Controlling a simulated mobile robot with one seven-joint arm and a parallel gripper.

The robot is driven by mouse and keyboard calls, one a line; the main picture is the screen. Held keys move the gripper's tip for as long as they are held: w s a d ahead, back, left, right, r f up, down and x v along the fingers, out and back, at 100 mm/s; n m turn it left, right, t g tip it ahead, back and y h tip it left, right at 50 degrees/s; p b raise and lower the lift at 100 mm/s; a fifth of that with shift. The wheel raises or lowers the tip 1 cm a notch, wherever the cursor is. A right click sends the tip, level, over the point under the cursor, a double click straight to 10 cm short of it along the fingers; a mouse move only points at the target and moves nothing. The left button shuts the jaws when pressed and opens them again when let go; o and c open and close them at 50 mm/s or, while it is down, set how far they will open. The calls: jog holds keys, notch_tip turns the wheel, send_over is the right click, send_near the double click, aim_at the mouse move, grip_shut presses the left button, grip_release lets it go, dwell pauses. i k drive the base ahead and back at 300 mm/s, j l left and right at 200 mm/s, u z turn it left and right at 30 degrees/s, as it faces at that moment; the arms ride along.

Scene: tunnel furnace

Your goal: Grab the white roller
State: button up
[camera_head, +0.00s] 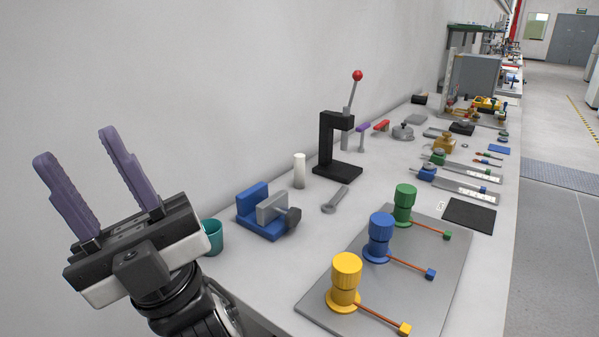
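The white roller (300,171) is a small white cylinder standing upright on the bench, left of the black lever press and behind the blue vise. My gripper (82,148) is at the left of the picture, raised, with its two purple fingers pointing up and apart. It is open and nothing is between the fingers. It is well to the left of the roller and nearer to me. The whole roller is visible.
A blue and grey vise (262,212) and a teal cup (212,238) stand between my gripper and the roller. The black press (326,150) with a red-knobbed lever is right of the roller. A wrench (336,200) lies in front. A plate (322,308) bears yellow, blue and green knobs. A wall runs behind.

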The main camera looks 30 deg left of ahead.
aim_at(298, 158)
jog(key=l+u, duration=0.15)
jog(key=u, duration=0.3)
jog(key=i+l+u, duration=0.1)
jog(key=u, duration=0.4)
jog(key=l+u, duration=0.3)
jog(key=u, duration=0.15)
jog(key=l+u, duration=0.25)
jog(key=l, duration=0.25)
jog(key=k+l+u, duration=0.15)
jog(key=l+u, duration=0.15)
jog(key=l, duration=0.15)
jog(key=k+l+u, duration=0.1)
jog(key=l, duration=0.2)
jog(key=k+l+u, duration=0.1)
jog(key=l, duration=0.25)
jog(key=k+l+u, duration=0.1)
jog(key=l, duration=0.2)
jog(key=k+l, duration=0.15)
jog(key=l, duration=0.25)
jog(key=k+l, duration=0.15)
jog(key=l, duration=0.2)
jog(key=k+l, duration=0.15)
jog(key=l, duration=0.25)
jog(key=k+l+u, duration=0.1)
jog(key=l, duration=0.25)
jog(key=k+l, duration=0.2)
jog(key=l, duration=0.2)
jog(key=i+l, duration=0.25)
jog(key=l, duration=0.15)
jog(key=i, duration=1.05)
